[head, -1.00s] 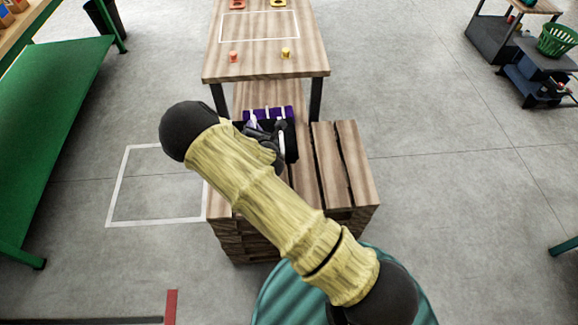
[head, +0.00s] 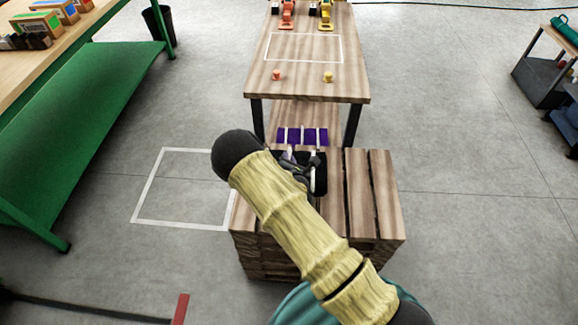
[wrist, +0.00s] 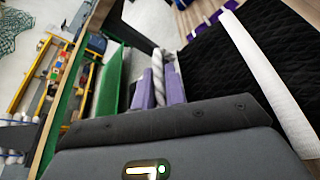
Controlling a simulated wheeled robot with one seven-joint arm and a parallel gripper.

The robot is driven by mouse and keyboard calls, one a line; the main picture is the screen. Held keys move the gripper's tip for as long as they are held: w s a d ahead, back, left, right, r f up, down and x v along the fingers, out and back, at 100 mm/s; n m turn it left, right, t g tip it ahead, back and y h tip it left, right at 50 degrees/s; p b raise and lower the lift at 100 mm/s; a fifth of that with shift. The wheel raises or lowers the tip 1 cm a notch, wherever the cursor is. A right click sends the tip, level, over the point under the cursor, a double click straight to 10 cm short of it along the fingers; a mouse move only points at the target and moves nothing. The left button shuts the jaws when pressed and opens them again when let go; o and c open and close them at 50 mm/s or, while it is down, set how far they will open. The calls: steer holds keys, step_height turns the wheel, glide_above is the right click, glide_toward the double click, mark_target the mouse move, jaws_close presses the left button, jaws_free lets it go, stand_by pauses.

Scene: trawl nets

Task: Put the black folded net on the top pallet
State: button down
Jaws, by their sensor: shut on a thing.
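The black folded net (wrist: 250,70) fills the right of the wrist view, a quilted black bundle with a broad white band. In the head view only a dark part of it (head: 319,174) shows beside my gripper, over the back of the top pallet (head: 361,195). My gripper (wrist: 158,90) has lilac fingers closed on a twisted white cord at the net's side. In the head view my gripper (head: 289,155) is partly hidden by my arm. I cannot tell whether the net touches the slats.
A purple folded net (head: 302,136) with white bands lies on the low shelf of the wooden table (head: 310,85), just behind the pallets. A green bench (head: 75,135) stands at left. White floor marking (head: 180,223) and bare floor lie left of the stack.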

steer(key=shift+f, duration=1.75)
steer(key=shift+f, duration=0.15)
steer(key=c, duration=1.5)
jaws_free()
steer(key=shift+f, duration=0.1)
steer(key=shift+o, duration=0.2)
steer(key=shift+s, duration=0.1)
steer(key=v, duration=1.2)
steer(key=shift+r, duration=0.25)
